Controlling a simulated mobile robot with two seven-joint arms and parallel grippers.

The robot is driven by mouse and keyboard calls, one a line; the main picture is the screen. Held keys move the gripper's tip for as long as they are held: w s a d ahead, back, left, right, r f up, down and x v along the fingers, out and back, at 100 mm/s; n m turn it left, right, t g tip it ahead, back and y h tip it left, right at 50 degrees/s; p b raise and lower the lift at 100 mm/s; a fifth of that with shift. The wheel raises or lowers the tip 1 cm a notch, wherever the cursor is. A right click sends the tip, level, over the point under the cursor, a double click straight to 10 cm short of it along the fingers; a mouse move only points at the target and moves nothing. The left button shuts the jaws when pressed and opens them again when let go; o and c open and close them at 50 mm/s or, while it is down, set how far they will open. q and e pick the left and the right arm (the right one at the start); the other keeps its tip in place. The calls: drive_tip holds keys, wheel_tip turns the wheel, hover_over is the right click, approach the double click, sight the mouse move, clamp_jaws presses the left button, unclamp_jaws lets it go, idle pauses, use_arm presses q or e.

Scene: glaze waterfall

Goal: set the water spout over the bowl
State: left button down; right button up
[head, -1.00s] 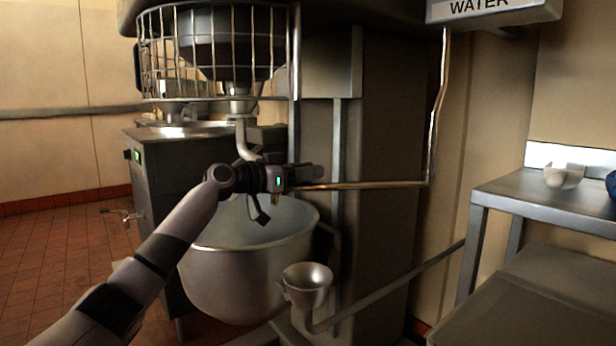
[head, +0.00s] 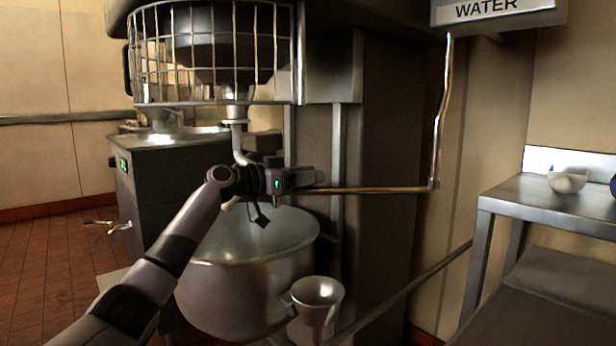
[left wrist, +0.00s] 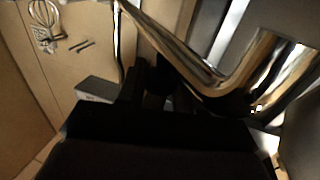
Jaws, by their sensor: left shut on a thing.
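The water spout is a thin coppery pipe (head: 375,190). In the head view it drops from the box marked WATER (head: 490,12), bends at an elbow and runs level to the left. My left gripper (head: 298,181) is shut on its left end. The steel mixer bowl (head: 235,285) stands below and to the left. In the head view the gripper and the held end appear above the right part of the bowl's opening. The gripper hides part of the pipe's end. In the left wrist view a bent shiny metal piece (left wrist: 190,65) crosses the top; I cannot tell what it is.
A wire guard (head: 215,50) and a curved mixer tool (head: 238,145) hang above the bowl. A small steel funnel-like cup (head: 318,292) sits at the bowl's front right. A steel table (head: 520,195) with a white bowl (head: 567,180) stands at the right.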

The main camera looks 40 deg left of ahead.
use_arm(q)
drive_tip(key=shift+r, duration=0.3)
drive_tip(key=c, duration=0.8)
unclamp_jaws()
drive_tip(key=shift+f, duration=0.15)
drive_tip(key=shift+s, duration=0.1)
drive_tip(key=shift+v, duration=3.5)
